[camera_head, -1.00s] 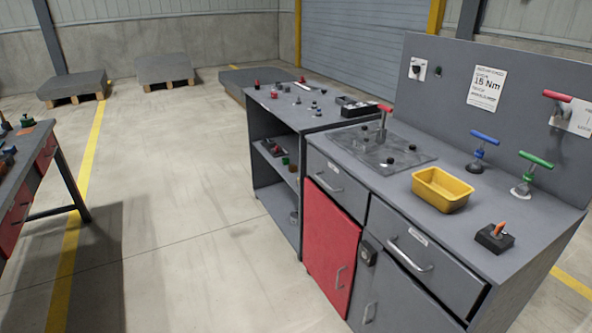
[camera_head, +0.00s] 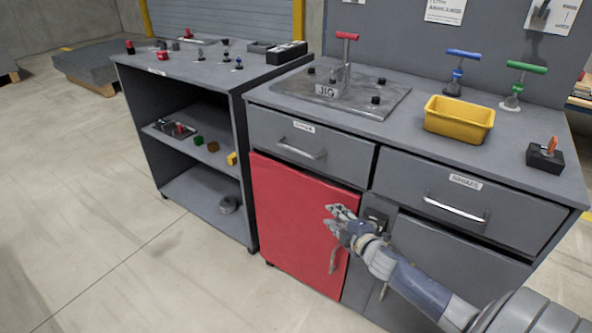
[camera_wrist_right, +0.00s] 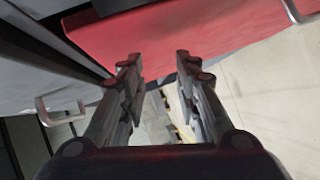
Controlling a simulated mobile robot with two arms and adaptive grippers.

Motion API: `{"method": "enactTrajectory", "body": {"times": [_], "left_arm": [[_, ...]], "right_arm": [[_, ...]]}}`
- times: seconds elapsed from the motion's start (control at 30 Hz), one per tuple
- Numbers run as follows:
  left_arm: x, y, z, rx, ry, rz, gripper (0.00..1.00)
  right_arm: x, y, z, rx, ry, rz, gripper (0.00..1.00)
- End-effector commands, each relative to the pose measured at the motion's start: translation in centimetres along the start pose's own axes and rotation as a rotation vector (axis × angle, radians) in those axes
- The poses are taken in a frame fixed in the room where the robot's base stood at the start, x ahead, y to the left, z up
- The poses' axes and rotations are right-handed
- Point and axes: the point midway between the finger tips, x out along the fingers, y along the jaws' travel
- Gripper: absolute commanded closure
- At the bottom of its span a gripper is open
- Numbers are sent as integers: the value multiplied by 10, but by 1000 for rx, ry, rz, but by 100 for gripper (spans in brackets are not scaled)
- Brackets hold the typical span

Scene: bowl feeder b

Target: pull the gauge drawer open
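Two grey drawers sit under the workbench top, both closed. The left drawer (camera_head: 340,157) has a bar handle (camera_head: 301,151) and a small label (camera_head: 303,127) that is hard to read. The right drawer (camera_head: 510,213) has a bar handle (camera_head: 456,208) and a label (camera_head: 465,181), also too small to read surely. My right gripper (camera_head: 335,214) is in front of the red door, below the left drawer and apart from both handles. In the wrist view my right gripper (camera_wrist_right: 158,58) has its fingers apart with nothing between them. My left gripper is not in view.
Below the drawers are a red door (camera_head: 298,222) and a grey door. On top stand a jig plate (camera_head: 385,108), a yellow bin (camera_head: 459,119), blue and green T-handle tools and a dark block (camera_head: 545,158). An open shelf unit (camera_head: 190,75) stands at left. The floor in front is clear.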

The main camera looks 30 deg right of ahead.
Motion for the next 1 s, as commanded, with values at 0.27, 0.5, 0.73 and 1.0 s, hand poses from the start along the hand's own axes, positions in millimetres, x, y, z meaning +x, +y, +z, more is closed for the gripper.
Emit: {"method": "enactTrajectory", "body": {"times": [0.27, 0.5, 0.73, 1.0], "left_arm": [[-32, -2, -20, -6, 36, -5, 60], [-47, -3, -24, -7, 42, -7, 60], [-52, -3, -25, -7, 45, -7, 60], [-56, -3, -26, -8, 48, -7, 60]], "right_arm": [[-8, 119, -61, -306, 155, 279, 70], [-15, 150, -82, -387, 191, 350, 70], [7, 159, -87, -387, 188, 351, 70], [39, 168, -95, -383, 188, 348, 70]]}}
